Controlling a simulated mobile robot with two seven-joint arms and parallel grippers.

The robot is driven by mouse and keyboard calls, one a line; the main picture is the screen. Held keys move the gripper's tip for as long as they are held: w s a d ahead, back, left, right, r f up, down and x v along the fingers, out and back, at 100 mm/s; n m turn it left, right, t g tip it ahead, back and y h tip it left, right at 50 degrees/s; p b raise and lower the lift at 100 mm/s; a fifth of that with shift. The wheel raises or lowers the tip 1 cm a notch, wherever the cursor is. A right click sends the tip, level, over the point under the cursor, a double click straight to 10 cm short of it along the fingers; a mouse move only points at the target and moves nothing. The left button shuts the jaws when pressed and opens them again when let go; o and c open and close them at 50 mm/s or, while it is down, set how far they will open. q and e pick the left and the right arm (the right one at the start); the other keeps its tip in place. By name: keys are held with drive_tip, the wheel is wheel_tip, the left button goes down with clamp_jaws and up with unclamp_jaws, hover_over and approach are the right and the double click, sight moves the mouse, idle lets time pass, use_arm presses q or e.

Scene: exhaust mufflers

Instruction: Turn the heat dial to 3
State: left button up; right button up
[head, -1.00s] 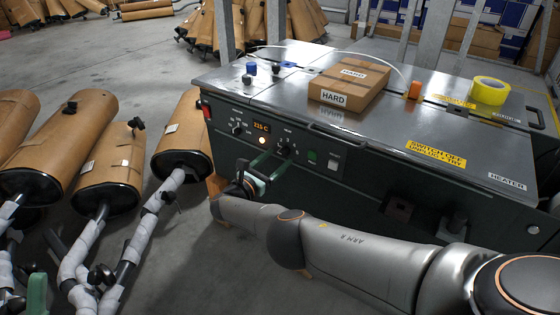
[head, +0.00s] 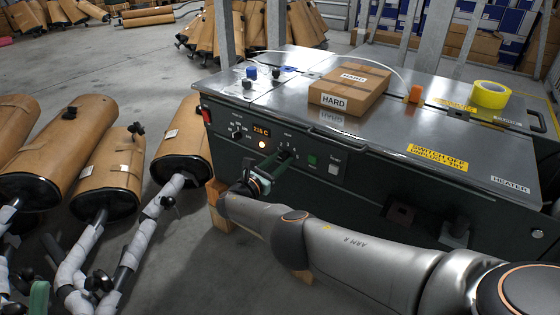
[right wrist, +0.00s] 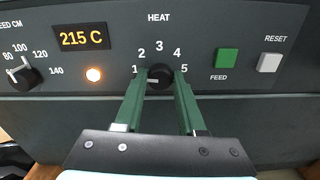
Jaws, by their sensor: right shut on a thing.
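The heat dial (right wrist: 159,77) is a round black knob on the dark front panel, ringed by the numbers 1 to 5. Its white mark points left, close to the 1. My right gripper (right wrist: 160,80) is shut on the dial, with one green finger on each side. In the head view the right gripper (head: 284,160) reaches the panel from below, and its fingers hide most of the dial. A green finger of my left gripper (head: 39,297) shows at the lower left edge; its opening cannot be told.
The display (right wrist: 81,37) reads 215 C, with a lit lamp (right wrist: 94,74) below it. A speed dial (right wrist: 22,74) is left; the green feed button (right wrist: 227,58) and white reset button (right wrist: 271,61) are right. A cardboard box (head: 349,87) lies on the machine top.

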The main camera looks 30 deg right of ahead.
clamp_jaws()
drive_tip(key=shift+m, duration=0.3)
drive_tip(key=m, duration=0.3)
drive_tip(key=shift+f, duration=0.1)
drive_tip(key=m, duration=0.3)
drive_tip(key=shift+m, duration=0.3)
drive_tip(key=m+b, duration=0.1)
drive_tip(key=m, duration=0.4)
drive_tip(key=shift+a, duration=0.1)
drive_tip(key=shift+m+b, duration=0.35)
drive_tip(key=shift+m, duration=1.75)
